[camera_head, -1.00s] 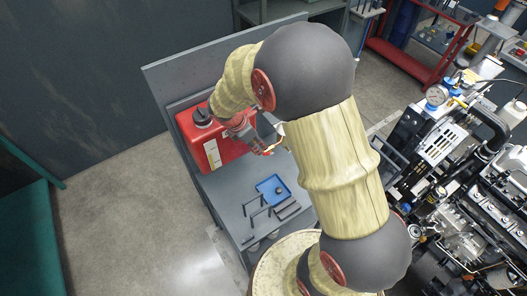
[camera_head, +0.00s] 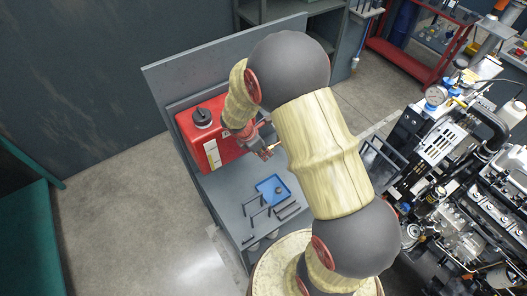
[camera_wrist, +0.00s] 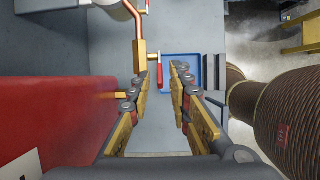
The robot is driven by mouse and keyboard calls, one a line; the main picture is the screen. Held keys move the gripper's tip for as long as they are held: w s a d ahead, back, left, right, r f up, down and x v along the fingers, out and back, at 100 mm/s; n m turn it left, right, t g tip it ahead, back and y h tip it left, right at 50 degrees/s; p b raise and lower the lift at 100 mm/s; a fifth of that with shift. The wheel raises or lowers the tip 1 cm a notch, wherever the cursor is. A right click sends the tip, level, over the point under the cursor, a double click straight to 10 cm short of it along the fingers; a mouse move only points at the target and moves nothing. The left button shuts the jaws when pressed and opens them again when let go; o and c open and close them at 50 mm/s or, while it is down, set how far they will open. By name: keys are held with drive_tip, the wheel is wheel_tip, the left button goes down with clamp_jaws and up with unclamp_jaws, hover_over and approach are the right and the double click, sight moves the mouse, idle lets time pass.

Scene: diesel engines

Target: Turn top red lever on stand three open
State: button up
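A small red lever (camera_wrist: 159,74) on a brass valve with a copper pipe (camera_wrist: 139,30) shows in the wrist view, between and just beyond my fingertips. Another red lever (camera_wrist: 147,6) is partly cut off at the top edge of that view. My gripper (camera_wrist: 160,82) is open, with a finger on each side of the nearer lever in the picture. I cannot tell whether either finger touches it. In the head view my gripper (camera_head: 260,143) is beside the red tank, partly hidden by my arm, and the levers are too small to make out there.
The red tank (camera_head: 213,150) with a black cap stands close on the gripper's left. A blue tray (camera_head: 267,183) and dark brackets (camera_head: 287,211) lie on the grey stand (camera_head: 221,190). An engine (camera_head: 460,200) fills the right side. Open floor (camera_head: 120,215) lies at the left.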

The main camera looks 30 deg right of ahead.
clamp_jaws()
idle(0.4)
drive_tip(key=shift+a+f+h+b, duration=0.35)
drive_tip(key=shift+f+h+b, duration=0.25)
drive_tip(key=shift+h+b, duration=1.05)
drive_tip(key=shift+a+f+h+b, duration=0.35)
drive_tip(key=shift+f+h+b, duration=0.35)
drive_tip(key=shift+b, duration=1.75)
drive_tip(key=shift+a+f+h+b, duration=0.4)
drive_tip(key=shift+h+b, duration=0.95)
drive_tip(key=shift+b, duration=0.7)
drive_tip(key=shift+o, duration=1)
unclamp_jaws()
